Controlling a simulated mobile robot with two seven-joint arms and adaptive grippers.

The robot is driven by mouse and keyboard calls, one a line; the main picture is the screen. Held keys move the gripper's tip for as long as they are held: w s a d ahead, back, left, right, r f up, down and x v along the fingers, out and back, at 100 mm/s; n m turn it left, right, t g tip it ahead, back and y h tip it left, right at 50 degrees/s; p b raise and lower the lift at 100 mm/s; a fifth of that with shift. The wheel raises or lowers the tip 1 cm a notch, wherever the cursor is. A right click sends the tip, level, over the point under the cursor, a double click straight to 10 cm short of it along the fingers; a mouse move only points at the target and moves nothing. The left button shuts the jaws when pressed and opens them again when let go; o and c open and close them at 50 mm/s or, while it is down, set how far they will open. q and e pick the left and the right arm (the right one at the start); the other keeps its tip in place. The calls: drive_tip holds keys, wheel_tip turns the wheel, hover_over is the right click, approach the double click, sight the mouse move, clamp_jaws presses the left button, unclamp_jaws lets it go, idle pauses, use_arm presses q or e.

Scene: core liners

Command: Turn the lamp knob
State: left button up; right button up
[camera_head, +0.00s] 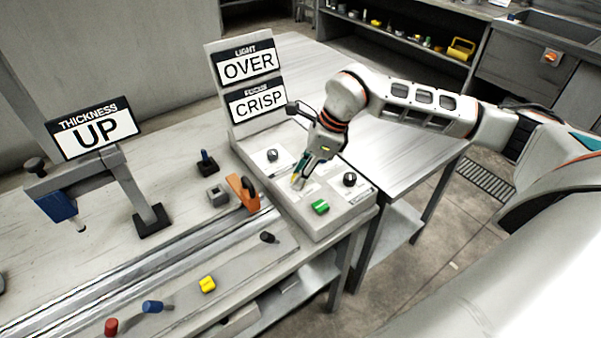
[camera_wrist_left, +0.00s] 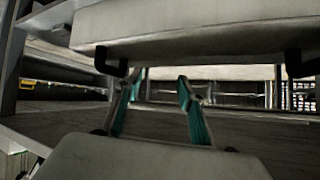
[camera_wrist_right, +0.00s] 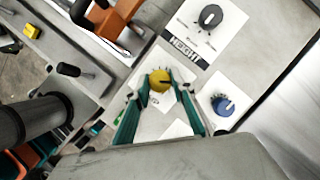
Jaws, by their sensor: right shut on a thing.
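A sloped grey control box (camera_head: 318,226) bears several knobs. My right gripper (camera_head: 299,181) reaches down onto it, shut on a yellow knob (camera_wrist_right: 160,80), which sits between the fingertips in the right wrist view. A black knob (camera_wrist_right: 210,16) by a HEIGHT label and a blue knob (camera_wrist_right: 222,105) stand beside it. I cannot read the label at the yellow knob. A green knob (camera_head: 320,206) sits near the box's front edge. Behind the box, one sign reads LIGHT OVER (camera_head: 248,64). My left gripper (camera_wrist_left: 160,88) is open and empty, away from the box.
A second sign reads FOCUS CRISP (camera_head: 258,103); another reads THICKNESS UP (camera_head: 97,129). An orange part (camera_head: 243,192) stands close to the box's left. The metal table (camera_head: 400,150) at right is bare.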

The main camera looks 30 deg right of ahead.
drive_tip(key=n, duration=0.2)
drive_tip(key=n+g+p, duration=0.1)
drive_tip(key=shift+w+r+n+y, duration=0.15)
drive_tip(key=shift+n+y, duration=0.25)
drive_tip(key=shift+n+g, duration=0.5)
drive_tip(key=shift+n, duration=0.6)
drive_tip(key=o, duration=1.1)
drive_tip(key=v, duration=1.1)
drive_tip(key=shift+d+r, duration=0.25)
drive_tip(key=shift+r, duration=0.1)
drive_tip(key=shift+w, duration=0.1)
